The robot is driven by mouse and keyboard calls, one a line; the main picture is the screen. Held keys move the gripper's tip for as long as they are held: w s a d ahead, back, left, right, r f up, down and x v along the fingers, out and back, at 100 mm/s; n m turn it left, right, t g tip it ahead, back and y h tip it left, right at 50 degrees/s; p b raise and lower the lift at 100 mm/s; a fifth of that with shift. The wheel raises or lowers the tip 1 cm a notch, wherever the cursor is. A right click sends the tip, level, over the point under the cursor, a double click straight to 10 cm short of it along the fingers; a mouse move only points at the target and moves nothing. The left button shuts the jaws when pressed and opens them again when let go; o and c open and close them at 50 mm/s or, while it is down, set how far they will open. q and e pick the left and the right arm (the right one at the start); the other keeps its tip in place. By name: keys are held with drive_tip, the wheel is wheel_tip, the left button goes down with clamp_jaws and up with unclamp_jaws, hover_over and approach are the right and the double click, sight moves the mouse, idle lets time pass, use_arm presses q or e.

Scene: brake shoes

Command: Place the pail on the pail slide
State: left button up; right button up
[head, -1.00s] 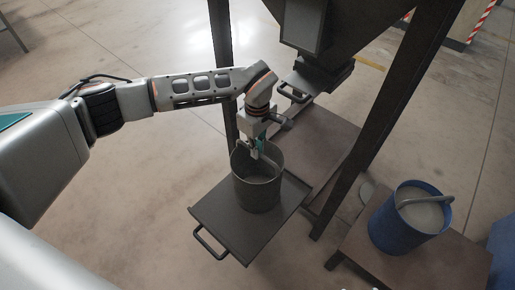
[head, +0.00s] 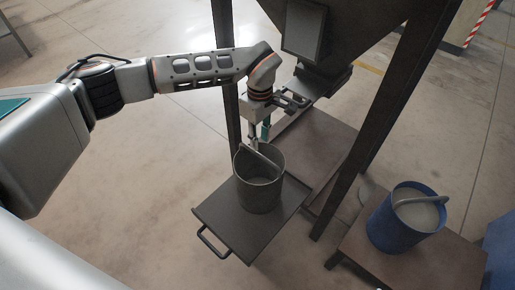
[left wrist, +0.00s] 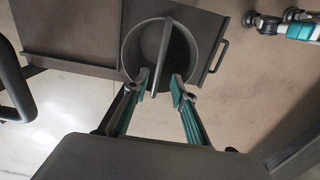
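The grey pail (head: 259,190) stands upright on the dark pail slide (head: 232,228), a flat plate with a front handle. The pail's bail handle (head: 264,160) is tilted across its mouth. My left gripper (head: 254,148) is just above the pail's back rim. In the left wrist view my left gripper (left wrist: 161,84) has its two fingers apart, one on each side of the handle (left wrist: 161,60), with gaps showing. The pail (left wrist: 130,50) also shows there. What looks like part of my right gripper (left wrist: 300,30) is at the top right edge; its fingers are unclear.
A blue pail (head: 396,228) with grey contents stands on a brown platform (head: 425,268) at the right. A dark hopper frame with legs (head: 345,160) rises behind the slide. A chute with a handle (head: 295,98) is close to my left wrist. Open floor lies to the left.

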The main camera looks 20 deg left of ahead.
use_arm(q)
wheel_tip(320, 180, up, 5)
drive_tip(key=shift+r+p, duration=0.2)
drive_tip(key=shift+p, duration=0.35)
